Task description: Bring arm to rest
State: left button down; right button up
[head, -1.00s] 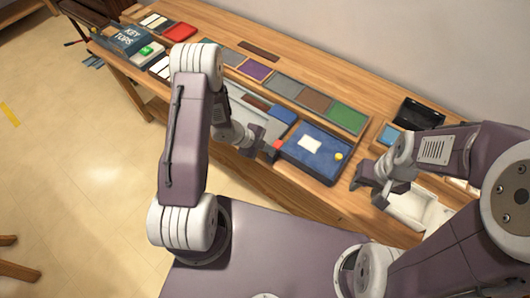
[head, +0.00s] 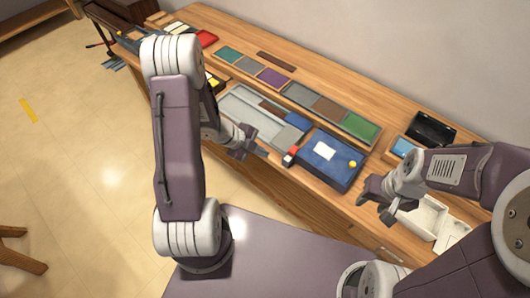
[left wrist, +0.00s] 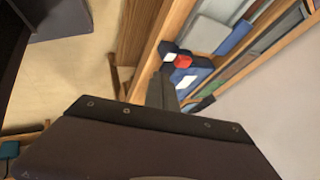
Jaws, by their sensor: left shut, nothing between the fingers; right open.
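My left gripper (head: 246,148) is shut and empty in the head view. It hangs near the bench's front edge, beside the grey tray and left of a small red-and-white block (head: 291,156). In the left wrist view its dark fingers (left wrist: 162,92) point toward the bench, with the red block (left wrist: 183,60) just beyond them. My right gripper (head: 372,203) is open and empty by the bench's front edge, left of a white open box. The left arm stands bent upright in front of the bench and hides part of its far left end.
The wooden bench (head: 270,38) holds a blue case (head: 338,172) with a white card and yellow knob, a grey tray (head: 237,107), a row of coloured pads (head: 300,93), a black box (head: 430,130) and a white box (head: 425,215).

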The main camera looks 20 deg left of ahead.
pick_arm(q)
jog(key=w+d+r+n+t+y+b, duration=0.1)
jog(key=w+r+n+t+y, duration=0.15)
jog(key=r, duration=0.35)
jog(key=w+d+r+n+t+y, duration=0.1)
jog(key=w+r+n+y, duration=0.2)
jog(key=r, duration=0.4)
jog(key=s+a+f+n+g, duration=0.1)
jog(key=s+f+n+g, duration=0.1)
jog(key=s+n, duration=0.6)
jog(key=s+a+f+n+g, duration=0.1)
jog(key=s+f+n+g, duration=0.1)
jog(key=s+n+g, duration=0.2)
jog(key=s+n, duration=0.3)
jog(key=s, duration=0.1)
jog(key=shift+s+a+f+n, duration=0.15)
jog(key=shift+a+f+n, duration=0.15)
jog(key=shift+n, duration=0.05)
pick_arm(e)
jog(key=shift+w+d+f, duration=0.1)
jog(key=shift+w+f, duration=0.05)
jog(key=shift+f, duration=0.25)
jog(key=shift+w+d+f, duration=0.1)
jog(key=shift+w+f, duration=0.05)
jog(key=shift+f, duration=0.25)
pick_arm(q)
jog(key=shift+y, duration=0.25)
